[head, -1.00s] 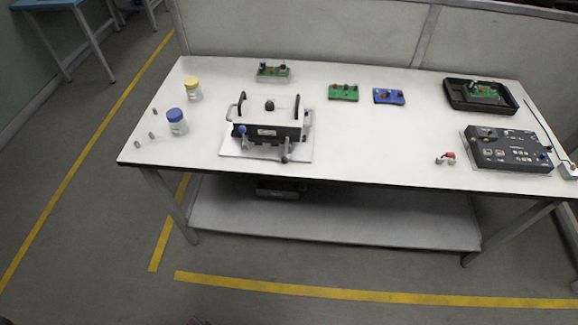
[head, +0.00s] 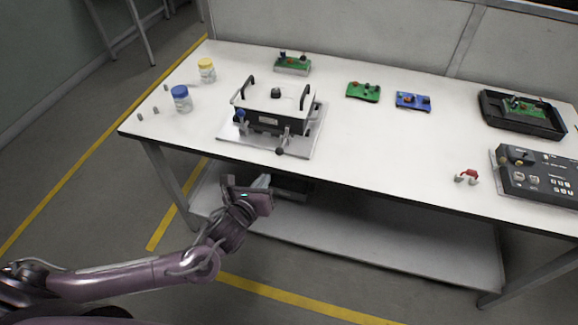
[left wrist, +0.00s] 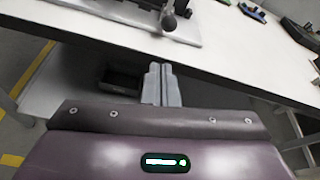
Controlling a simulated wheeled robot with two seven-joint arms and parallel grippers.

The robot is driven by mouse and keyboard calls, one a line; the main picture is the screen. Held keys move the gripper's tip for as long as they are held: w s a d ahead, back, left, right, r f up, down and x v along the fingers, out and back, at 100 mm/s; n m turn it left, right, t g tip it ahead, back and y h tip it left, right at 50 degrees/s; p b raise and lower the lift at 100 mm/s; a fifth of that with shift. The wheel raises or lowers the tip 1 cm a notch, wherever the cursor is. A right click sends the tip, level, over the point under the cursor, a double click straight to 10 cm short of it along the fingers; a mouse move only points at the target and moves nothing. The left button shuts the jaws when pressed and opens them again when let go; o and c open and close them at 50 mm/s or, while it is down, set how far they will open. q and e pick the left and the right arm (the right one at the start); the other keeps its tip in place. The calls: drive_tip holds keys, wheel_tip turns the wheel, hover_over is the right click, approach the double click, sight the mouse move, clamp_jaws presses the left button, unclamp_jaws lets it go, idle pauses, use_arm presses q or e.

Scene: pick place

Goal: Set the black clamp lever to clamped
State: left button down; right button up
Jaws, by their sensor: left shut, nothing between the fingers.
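A fixture with a white lid and black body (head: 262,120) stands on a light base plate at the table's left half. The black clamp lever (head: 280,151), ending in a black ball, points down and outward at the fixture's front right. Its ball also shows at the top of the left wrist view (left wrist: 169,22). A blue-knobbed lever (head: 240,114) stands at the front left. My left gripper (head: 263,181) is shut and empty, below and in front of the table edge, apart from the lever. Its closed fingers show in the left wrist view (left wrist: 161,78). My right gripper is not in view.
The table's front edge (head: 350,186) lies between my left gripper and the fixture. A dark box (head: 292,190) sits on the lower shelf. Jars (head: 182,100) stand left; green (head: 363,92) and blue (head: 413,101) boards lie behind right. The table's middle is clear.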

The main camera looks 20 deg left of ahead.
use_arm(q)
drive_tip(key=shift+s+d+r+m, duration=0.15)
drive_tip(key=shift+d+r+m, duration=0.15)
drive_tip(key=shift+r+m, duration=0.1)
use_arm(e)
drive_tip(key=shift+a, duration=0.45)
use_arm(q)
drive_tip(key=x, duration=1)
drive_tip(key=shift+d, duration=0.1)
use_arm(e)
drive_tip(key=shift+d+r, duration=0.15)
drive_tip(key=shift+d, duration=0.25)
use_arm(q)
drive_tip(key=shift+p, duration=0.3)
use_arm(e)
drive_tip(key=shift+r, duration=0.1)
